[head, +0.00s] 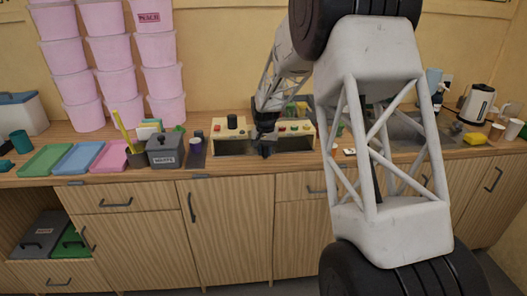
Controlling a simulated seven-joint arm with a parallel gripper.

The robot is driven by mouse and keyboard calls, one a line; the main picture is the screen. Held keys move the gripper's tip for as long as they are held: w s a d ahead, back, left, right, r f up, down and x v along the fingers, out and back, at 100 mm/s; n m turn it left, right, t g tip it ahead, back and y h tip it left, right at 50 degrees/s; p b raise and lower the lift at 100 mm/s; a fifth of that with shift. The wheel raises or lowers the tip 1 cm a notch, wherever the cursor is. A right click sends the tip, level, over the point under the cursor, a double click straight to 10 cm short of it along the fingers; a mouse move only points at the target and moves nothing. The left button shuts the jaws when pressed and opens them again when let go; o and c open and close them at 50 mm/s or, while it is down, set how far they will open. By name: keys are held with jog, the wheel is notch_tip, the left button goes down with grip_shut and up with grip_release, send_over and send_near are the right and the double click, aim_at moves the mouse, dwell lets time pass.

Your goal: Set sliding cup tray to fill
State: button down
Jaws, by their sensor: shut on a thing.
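A low beige machine (219,134) with a black knob and coloured buttons stands at the counter's front, with dark openings in its lower front. My dark gripper (265,152) is in front of the middle of this machine, pointing down and hiding part of it. It is shut on a small dark part at the machine's front edge, which seems to be the sliding cup tray. The tray itself is mostly hidden by my gripper and the shadow, so its position cannot be told. No cup is clearly visible at the machine.
Left of the machine are a grey lidded box (165,152), a dark pen pot (139,157), and green (45,160), blue (77,158) and pink trays. Stacked pink tubs (107,50) stand behind. A kettle (478,104) and yellow sponge (475,138) are at right.

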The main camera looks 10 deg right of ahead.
jog(key=shift+d, duration=1.6)
jog(key=c, duration=0.9)
grip_release()
jog(key=shift+r, duration=0.1)
notch_tip(320, 180, up, 8)
